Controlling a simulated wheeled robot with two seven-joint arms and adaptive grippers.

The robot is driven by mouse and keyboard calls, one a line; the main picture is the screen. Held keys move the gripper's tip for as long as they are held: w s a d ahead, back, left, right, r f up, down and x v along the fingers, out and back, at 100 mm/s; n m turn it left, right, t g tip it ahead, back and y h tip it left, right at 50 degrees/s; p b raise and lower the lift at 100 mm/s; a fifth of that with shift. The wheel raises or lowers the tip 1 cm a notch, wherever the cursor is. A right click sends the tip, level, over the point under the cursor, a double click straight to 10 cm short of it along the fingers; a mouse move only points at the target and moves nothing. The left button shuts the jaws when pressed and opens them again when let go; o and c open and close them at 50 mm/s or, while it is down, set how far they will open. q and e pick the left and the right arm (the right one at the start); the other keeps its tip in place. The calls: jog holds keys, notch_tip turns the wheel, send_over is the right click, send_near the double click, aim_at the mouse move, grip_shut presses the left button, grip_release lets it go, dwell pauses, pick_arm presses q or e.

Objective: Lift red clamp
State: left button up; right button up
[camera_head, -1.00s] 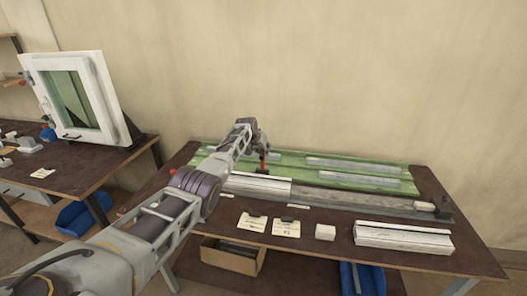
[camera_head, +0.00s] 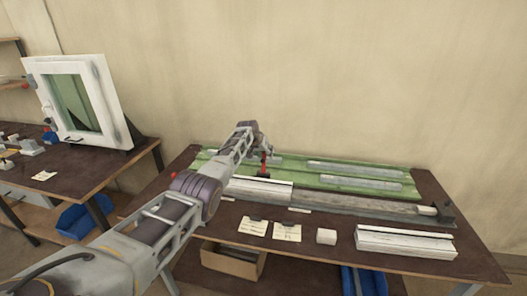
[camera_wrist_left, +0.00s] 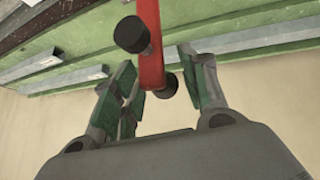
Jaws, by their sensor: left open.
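The red clamp (camera_head: 264,164) stands upright at the left part of the bench, by the green profile bed. In the left wrist view the clamp (camera_wrist_left: 150,72) shows as a red bar with black round knobs. My left gripper (camera_head: 266,147) is over the clamp's upper end. In the wrist view its green-padded fingers (camera_wrist_left: 158,80) are open, one side on each side of the red bar, with a visible gap on the right. Whether any pad touches the clamp I cannot tell. The clamp's lower end is partly hidden behind the white profile. My right gripper is out of view.
A white profile (camera_head: 258,190) lies in front of the clamp, with grey bars (camera_head: 355,169) on the green bed. Cards (camera_head: 287,231), a small white block (camera_head: 326,236) and another white profile (camera_head: 405,241) lie along the front. A window frame (camera_head: 97,98) stands on the left table.

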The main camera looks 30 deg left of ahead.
pick_arm(q)
jog(key=shift+s+r, duration=0.25)
jog(key=v, duration=1.1)
jog(key=shift+r, duration=0.2)
dwell(0.9)
dwell(0.5)
